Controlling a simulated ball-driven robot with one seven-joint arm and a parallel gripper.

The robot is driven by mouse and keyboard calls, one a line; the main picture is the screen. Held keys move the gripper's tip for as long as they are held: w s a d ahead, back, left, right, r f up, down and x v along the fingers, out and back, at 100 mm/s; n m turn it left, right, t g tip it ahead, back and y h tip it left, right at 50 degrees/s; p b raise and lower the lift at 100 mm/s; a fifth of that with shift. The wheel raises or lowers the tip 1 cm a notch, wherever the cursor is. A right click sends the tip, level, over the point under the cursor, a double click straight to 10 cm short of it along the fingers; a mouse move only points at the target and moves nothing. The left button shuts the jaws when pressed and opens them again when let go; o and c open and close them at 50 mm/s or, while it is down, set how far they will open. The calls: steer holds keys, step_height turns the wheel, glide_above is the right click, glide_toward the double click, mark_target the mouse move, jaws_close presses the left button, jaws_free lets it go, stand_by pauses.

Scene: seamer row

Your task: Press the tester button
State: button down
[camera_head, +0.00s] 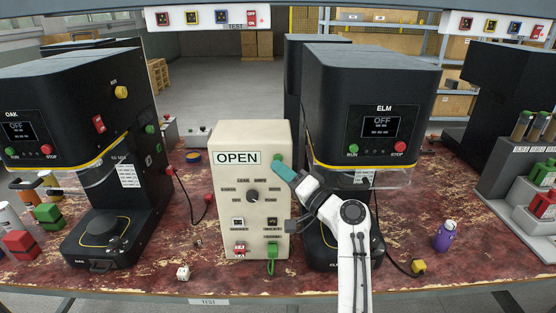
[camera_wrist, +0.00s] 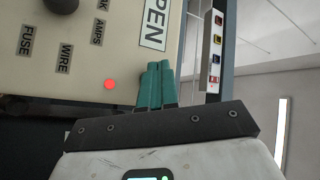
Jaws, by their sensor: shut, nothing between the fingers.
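The tester (camera_head: 225,195) is a cream box standing on the bench between two black machines. Its sign reads OPEN (camera_head: 237,158), also seen at the top of the wrist view (camera_wrist: 154,24). A green round button (camera_head: 277,158) sits to the right of the sign. My gripper (camera_head: 280,167), with teal fingers, is shut and empty, its tips at or just in front of this button. In the wrist view the shut fingers (camera_wrist: 158,68) point at the panel and the button is hidden; contact cannot be told. A red round spot (camera_wrist: 110,84) shows on the panel.
A dark knob (camera_head: 252,196), a red plug (camera_head: 240,249) and a green plug (camera_head: 272,250) are on the tester's front. The OAK machine (camera_head: 75,115) stands left, the ELM machine (camera_head: 340,100) close right.

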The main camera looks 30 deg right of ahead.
steer(key=shift+w+d, duration=0.1)
stand_by(0.3)
steer(key=shift+w+d+b, duration=0.1)
steer(key=shift+w+b, duration=0.15)
steer(key=shift+b, duration=0.15)
steer(key=shift+w+d+b, duration=0.15)
steer(key=shift+w+b, duration=0.2)
steer(key=shift+w, duration=0.05)
stand_by(0.5)
steer(key=shift+s, duration=0.15)
stand_by(0.3)
steer(key=shift+s+a, duration=0.35)
steer(key=shift+s, duration=0.3)
steer(key=shift+s+a+p, duration=0.25)
steer(key=shift+s+a, duration=0.1)
steer(key=shift+s, duration=0.4)
steer(key=shift+s+a+p, duration=0.3)
steer(key=shift+s+a, duration=0.1)
steer(key=shift+s, duration=0.35)
steer(key=shift+s+a+p, duration=0.25)
steer(key=shift+s+a, duration=0.1)
steer(key=shift+s, duration=0.4)
